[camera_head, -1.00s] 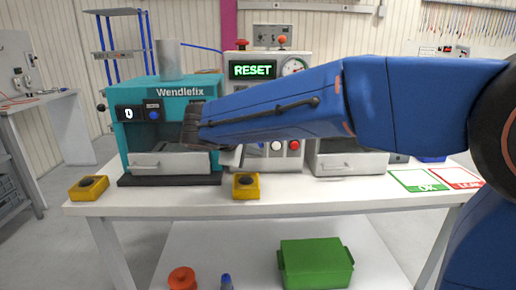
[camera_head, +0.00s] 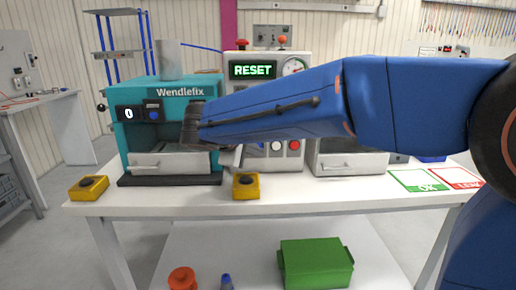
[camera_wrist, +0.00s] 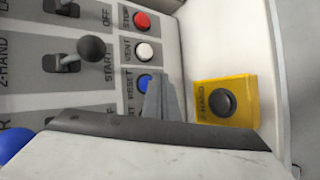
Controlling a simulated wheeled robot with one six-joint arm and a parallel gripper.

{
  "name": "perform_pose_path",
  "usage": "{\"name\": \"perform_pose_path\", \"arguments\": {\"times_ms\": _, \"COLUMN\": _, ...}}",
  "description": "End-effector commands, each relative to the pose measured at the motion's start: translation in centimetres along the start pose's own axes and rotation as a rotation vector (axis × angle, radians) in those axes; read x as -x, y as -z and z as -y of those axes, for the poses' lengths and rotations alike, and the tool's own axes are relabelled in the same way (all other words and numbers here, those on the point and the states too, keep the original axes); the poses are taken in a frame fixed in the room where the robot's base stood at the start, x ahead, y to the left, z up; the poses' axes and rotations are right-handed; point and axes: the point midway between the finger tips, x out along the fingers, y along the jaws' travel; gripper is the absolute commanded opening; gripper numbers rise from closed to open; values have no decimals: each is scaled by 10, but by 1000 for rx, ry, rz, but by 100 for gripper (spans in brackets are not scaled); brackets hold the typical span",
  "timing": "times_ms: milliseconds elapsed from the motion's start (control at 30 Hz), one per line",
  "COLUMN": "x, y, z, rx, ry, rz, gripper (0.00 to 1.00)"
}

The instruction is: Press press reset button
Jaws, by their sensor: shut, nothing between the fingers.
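The blue reset button (camera_wrist: 145,83), labelled RESET, sits on the grey control panel in the wrist view, in a row with a white VENT button (camera_wrist: 145,51) and a red STOP button (camera_wrist: 142,20). My gripper (camera_wrist: 163,95) is shut and empty, its grey fingertips beside the reset button and partly overlapping it in the picture. I cannot tell whether they touch it. In the head view my gripper (camera_head: 232,160) is low in front of the panel, left of the white and red buttons. The display (camera_head: 253,70) above reads RESET in green.
A yellow button box (camera_head: 246,186) stands on the table (camera_head: 330,190) just below my gripper; another (camera_head: 88,188) is at the left. The teal Wendlefix machine (camera_head: 170,95) is left of the panel. A switch with a black ball (camera_wrist: 91,48) juts out near the buttons.

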Motion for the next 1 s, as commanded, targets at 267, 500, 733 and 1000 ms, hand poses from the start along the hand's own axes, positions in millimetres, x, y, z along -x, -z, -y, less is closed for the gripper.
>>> {"name": "perform_pose_path", "arguments": {"times_ms": 267, "x": -4, "y": 3, "z": -4, "rx": -1, "ry": 0, "rz": 0, "gripper": 0}}
{"name": "perform_pose_path", "arguments": {"times_ms": 500, "x": -6, "y": 4, "z": -5, "rx": -1, "ry": 0, "rz": 0, "gripper": 0}}
{"name": "perform_pose_path", "arguments": {"times_ms": 733, "x": -6, "y": 4, "z": -5, "rx": 0, "ry": 0, "rz": 0, "gripper": 0}}
{"name": "perform_pose_path", "arguments": {"times_ms": 1000, "x": -7, "y": 6, "z": -6, "rx": 0, "ry": 0, "rz": 0, "gripper": 0}}
